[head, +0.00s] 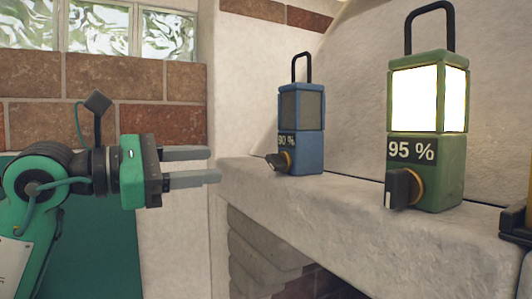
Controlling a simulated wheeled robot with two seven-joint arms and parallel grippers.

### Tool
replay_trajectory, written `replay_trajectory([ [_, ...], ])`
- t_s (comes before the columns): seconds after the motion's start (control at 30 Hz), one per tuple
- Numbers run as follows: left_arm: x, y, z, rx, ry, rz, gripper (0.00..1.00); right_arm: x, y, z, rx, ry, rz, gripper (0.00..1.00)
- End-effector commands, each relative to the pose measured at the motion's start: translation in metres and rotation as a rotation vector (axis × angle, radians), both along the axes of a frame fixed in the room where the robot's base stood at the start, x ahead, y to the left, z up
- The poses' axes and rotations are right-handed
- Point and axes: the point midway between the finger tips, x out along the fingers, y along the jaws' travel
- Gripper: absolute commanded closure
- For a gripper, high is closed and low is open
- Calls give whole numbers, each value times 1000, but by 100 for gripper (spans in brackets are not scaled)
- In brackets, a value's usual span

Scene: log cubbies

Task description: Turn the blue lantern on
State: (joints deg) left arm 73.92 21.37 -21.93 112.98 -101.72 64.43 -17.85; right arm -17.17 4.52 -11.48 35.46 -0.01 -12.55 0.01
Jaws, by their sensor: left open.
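The blue lantern (302,128) stands upright on a pale stone ledge, near the middle of the head view. Its lamp panels are dark grey, and its label reads what looks like 90 %. A dark knob (278,161) with a yellowish collar sticks out from the lower front of its base. My left gripper (214,165) is open and empty, to the left of the blue lantern and apart from it. Its two grey fingers point right, at about the height of the knob. My right gripper is not in view.
A larger green lantern (428,130) stands to the right on the same stone ledge (345,205), glowing white and labelled 95 %. Its dark knob (398,188) projects forward. A dark and yellow object (517,225) is cut off at the right edge. A brick wall (135,80) rises behind my left arm.

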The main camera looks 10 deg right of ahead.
Motion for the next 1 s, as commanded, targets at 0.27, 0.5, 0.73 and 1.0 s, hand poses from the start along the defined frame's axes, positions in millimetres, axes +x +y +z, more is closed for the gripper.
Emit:
replay_trajectory([
  [0.27, 22, -57, 5, 0, 4, -5, 56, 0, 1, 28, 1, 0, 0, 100],
  [0.5, 38, -95, 3, 0, 2, -2, 56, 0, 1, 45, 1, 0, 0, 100],
  [0.73, 45, -111, 1, 0, 1, -1, 56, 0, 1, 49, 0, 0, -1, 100],
  [1.0, 46, -112, 0, 0, 0, 0, 56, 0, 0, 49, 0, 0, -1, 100],
])
